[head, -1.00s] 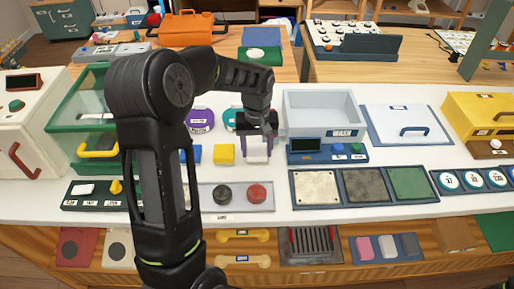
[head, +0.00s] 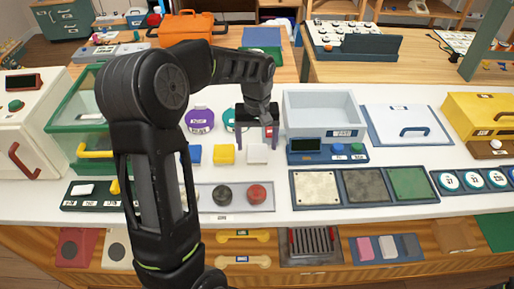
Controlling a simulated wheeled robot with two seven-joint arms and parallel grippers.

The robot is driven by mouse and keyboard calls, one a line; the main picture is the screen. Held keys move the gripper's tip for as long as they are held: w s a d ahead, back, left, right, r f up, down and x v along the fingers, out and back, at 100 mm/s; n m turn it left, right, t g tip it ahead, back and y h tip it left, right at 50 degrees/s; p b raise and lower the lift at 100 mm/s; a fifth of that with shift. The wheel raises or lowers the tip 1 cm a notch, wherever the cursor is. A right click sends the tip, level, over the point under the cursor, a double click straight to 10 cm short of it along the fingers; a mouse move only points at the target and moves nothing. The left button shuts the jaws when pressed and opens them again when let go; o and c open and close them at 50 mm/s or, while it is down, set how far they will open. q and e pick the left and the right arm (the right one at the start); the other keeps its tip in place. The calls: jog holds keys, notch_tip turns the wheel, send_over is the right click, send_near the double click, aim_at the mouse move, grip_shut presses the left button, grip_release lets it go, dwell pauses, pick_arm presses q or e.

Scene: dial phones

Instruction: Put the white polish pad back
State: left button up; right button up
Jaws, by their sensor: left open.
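A small white block (head: 257,153), which looks like the white polish pad, lies on the white counter at the right end of a row with a yellow block (head: 224,154) and a blue block (head: 193,155). The block appears free of the fingers. My left arm hides part of the counter to the left. My right gripper is not in view.
Behind the row are purple and teal round items (head: 200,121). The WASH basin (head: 322,115) stands close on the right. In front is a grey tray (head: 235,207) with black and red knobs. Three square plates (head: 364,186) lie right of it.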

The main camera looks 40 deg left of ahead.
aim_at(257, 151)
pick_arm(q)
notch_tip(257, 151, up, 9)
